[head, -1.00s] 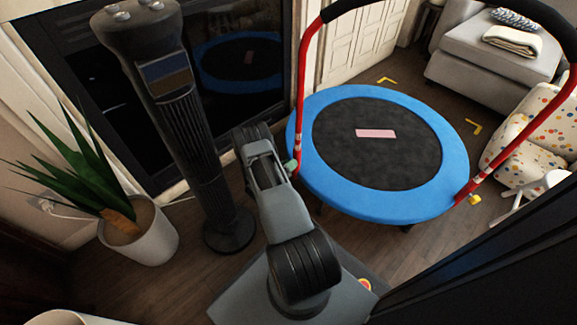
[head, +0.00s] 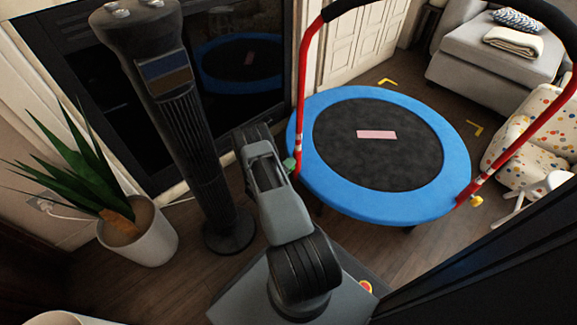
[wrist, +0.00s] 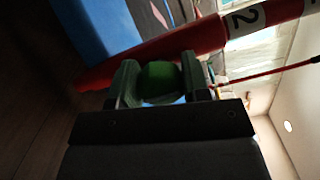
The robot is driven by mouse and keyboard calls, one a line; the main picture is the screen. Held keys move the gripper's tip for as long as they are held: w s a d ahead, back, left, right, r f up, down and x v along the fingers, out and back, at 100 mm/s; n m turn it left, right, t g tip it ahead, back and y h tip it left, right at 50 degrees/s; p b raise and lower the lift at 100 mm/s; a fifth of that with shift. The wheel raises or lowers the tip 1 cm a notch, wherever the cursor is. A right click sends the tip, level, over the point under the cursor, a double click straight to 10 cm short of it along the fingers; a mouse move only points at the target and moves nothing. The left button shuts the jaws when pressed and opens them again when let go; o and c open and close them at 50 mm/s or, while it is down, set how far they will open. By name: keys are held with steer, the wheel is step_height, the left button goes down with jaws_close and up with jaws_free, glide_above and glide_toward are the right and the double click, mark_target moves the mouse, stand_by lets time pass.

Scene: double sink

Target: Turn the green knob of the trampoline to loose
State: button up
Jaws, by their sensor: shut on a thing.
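The trampoline has a blue padded rim (head: 375,206), a black mat and a red handlebar frame (head: 304,75). The green knob (head: 290,164) sits low on the frame's left leg, partly hidden by my arm. In the wrist view the green knob (wrist: 159,80) is between the two fingers of my gripper (wrist: 160,85), which is shut on it. The red tube (wrist: 195,42) with a white band marked "2" runs just beyond the fingers. The knob's setting cannot be read. In the head view my fingers are hidden behind my arm.
A dark tower fan (head: 195,140) stands close to the left of my arm. A potted plant (head: 140,228) is further left. A yellow knob (head: 476,201) is on the right leg. A grey sofa (head: 490,55) and a dotted chair (head: 535,135) stand at the right.

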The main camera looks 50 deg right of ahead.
steer(key=shift+w, duration=0.1)
stand_by(0.3)
steer(key=o, duration=0.9)
steer(key=shift+o, duration=0.2)
steer(key=a+p, duration=0.2)
steer(key=a, duration=0.5)
steer(key=shift+a, duration=0.25)
